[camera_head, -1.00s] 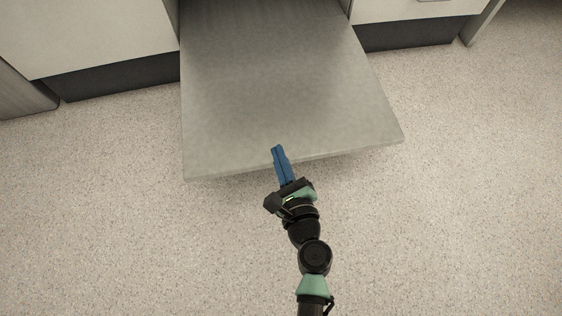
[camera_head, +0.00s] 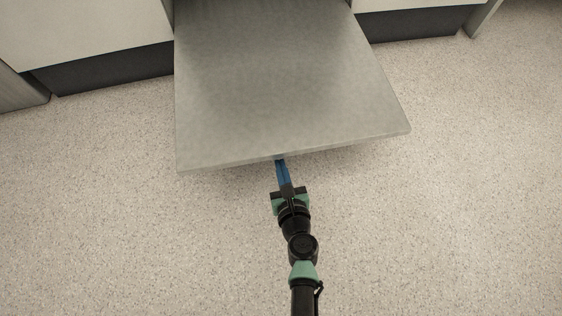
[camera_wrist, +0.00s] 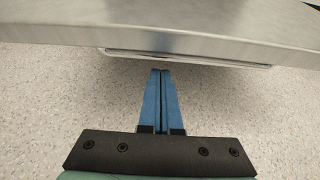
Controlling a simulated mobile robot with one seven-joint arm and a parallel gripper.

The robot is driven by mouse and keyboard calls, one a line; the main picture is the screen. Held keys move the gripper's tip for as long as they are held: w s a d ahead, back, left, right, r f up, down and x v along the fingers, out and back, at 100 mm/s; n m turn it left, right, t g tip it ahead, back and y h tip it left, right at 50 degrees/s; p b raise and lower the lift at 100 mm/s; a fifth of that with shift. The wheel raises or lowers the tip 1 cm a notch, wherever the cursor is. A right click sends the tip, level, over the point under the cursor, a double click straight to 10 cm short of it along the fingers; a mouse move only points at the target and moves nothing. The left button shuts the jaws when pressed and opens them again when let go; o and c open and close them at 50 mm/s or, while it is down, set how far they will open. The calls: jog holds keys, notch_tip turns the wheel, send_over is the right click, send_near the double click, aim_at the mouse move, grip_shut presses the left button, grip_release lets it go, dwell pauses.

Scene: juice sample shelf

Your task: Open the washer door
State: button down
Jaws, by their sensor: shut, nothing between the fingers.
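The washer door (camera_head: 285,85) is a grey metal panel folded down and sticking out from the cabinet front over the floor. In the wrist view its front edge (camera_wrist: 200,38) runs across the top, with a long slim bar, perhaps a handle, just below it. My gripper (camera_head: 281,160) has blue fingers that are shut and empty. Their tips are at the door's front edge, and in the head view the edge partly hides them. In the wrist view the gripper (camera_wrist: 160,72) points at the underside of that edge; I cannot tell whether it touches.
White cabinets with dark plinths stand on both sides of the door, the left plinth (camera_head: 105,70) and the right plinth (camera_head: 410,24). The speckled floor (camera_head: 460,220) is clear around my arm.

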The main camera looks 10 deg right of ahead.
jog(key=shift+r+p, duration=0.5)
jog(key=shift+r, duration=0.8)
notch_tip(320, 180, up, 9)
jog(key=p, duration=0.9)
send_over(280, 145)
jog(key=s, duration=0.3)
jog(key=shift+a, duration=0.2)
jog(key=shift+f, duration=0.15)
